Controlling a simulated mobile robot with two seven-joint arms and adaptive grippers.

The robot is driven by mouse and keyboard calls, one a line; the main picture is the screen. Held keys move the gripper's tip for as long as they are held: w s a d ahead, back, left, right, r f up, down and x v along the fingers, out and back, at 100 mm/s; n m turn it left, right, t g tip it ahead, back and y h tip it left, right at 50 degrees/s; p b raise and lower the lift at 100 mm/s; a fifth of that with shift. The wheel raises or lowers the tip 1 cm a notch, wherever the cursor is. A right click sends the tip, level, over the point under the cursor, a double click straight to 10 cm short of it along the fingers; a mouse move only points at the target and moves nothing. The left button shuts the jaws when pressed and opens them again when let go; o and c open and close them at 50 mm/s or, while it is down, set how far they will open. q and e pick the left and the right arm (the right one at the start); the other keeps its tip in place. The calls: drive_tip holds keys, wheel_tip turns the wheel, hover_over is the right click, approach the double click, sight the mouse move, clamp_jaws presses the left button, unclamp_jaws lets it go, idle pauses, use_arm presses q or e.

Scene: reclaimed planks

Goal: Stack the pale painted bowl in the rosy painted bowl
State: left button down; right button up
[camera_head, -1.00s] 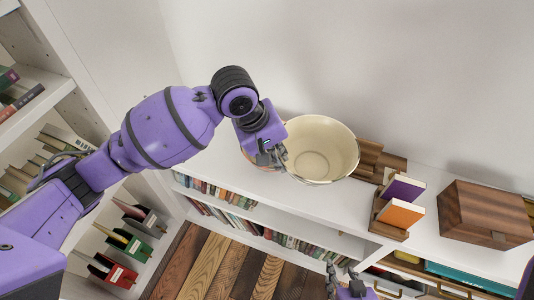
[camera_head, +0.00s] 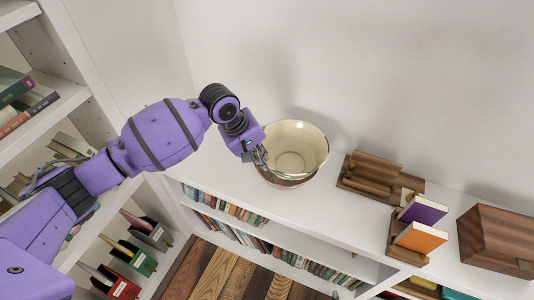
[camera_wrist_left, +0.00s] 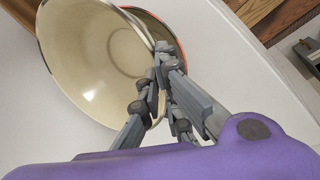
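The pale painted bowl (camera_head: 300,143) is cream inside with a thin dark rim. It is over the rosy painted bowl (camera_head: 287,183), which stands on the white shelf top and is mostly hidden beneath it. My left gripper (camera_head: 262,158) is shut on the pale bowl's near-left rim. In the left wrist view the fingers (camera_wrist_left: 160,92) pinch the wall of the pale bowl (camera_wrist_left: 100,55), and a strip of the rosy bowl's orange-red rim (camera_wrist_left: 150,17) shows past it. I cannot tell whether the bowls touch. My right gripper is out of view.
On the white shelf top (camera_head: 335,215), right of the bowls, are a wooden stand (camera_head: 372,177), a holder with purple and orange books (camera_head: 420,237) and a dark wooden box (camera_head: 498,240). A wall stands behind. Shelves with books are at left.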

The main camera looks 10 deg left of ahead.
sight(258, 168)
use_arm(q)
drive_tip(key=shift+w+a+f, duration=0.25)
drive_tip(key=shift+w+f, duration=0.25)
drive_tip(key=shift+f, duration=0.05)
drive_tip(key=shift+w+a+f, duration=0.2)
drive_tip(key=shift+w+f, duration=0.25)
drive_tip(key=shift+f, duration=0.1)
drive_tip(key=f, duration=0.3)
drive_tip(key=shift+w+a+f+b, duration=0.1)
drive_tip(key=shift+w+a+b, duration=0.1)
drive_tip(key=shift+b, duration=0.2)
drive_tip(key=shift+d+f, duration=0.1)
drive_tip(key=shift+f, duration=0.3)
drive_tip(key=c, duration=2.4)
unclamp_jaws()
drive_tip(key=shift+f, duration=0.15)
drive_tip(key=o, duration=0.4)
drive_tip(key=shift+s, duration=0.1)
